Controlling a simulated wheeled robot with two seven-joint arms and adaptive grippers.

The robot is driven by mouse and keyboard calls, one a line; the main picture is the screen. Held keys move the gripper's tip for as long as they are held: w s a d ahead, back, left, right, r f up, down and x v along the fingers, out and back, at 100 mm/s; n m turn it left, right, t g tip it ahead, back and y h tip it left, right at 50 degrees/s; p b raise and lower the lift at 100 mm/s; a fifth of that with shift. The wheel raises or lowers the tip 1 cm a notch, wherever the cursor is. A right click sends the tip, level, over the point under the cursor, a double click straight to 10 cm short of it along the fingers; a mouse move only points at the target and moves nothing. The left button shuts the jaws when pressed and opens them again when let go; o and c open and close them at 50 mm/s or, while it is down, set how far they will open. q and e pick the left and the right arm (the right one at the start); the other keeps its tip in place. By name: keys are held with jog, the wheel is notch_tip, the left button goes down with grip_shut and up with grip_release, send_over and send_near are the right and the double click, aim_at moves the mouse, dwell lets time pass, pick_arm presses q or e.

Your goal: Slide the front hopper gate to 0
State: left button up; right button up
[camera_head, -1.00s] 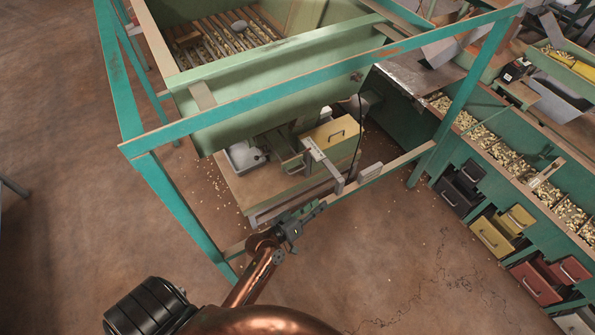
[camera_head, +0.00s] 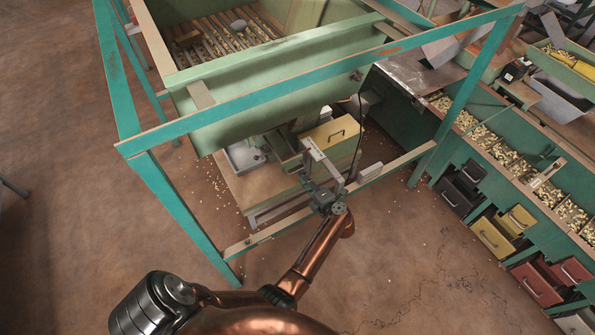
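The green hopper (camera_head: 270,85) sits inside a teal frame. Below its front is a grey metal bracket (camera_head: 318,154) with an arm reaching down toward the front rail, which looks like the gate's slide. A small light block (camera_head: 370,171) sits on the rail to its right. My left gripper (camera_head: 311,183), on a copper arm, is at the bracket's lower end, overlapping it in the view. Whether it touches the bracket, and whether its fingers are open, I cannot tell. No 0 mark is readable. My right gripper is not in view.
The teal frame's front beam (camera_head: 300,90) and left leg (camera_head: 190,220) stand around the work area. A green bench with nut bins (camera_head: 500,152) stands right. The front floor is clear.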

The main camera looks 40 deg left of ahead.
aim_at(297, 171)
pick_arm(q)
jog(key=shift+b+x, duration=0.75)
jog(key=shift+x, duration=2.2)
jog(key=shift+r, duration=0.1)
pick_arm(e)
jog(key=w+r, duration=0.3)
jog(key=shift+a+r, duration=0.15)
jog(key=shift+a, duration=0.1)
pick_arm(q)
grip_shut()
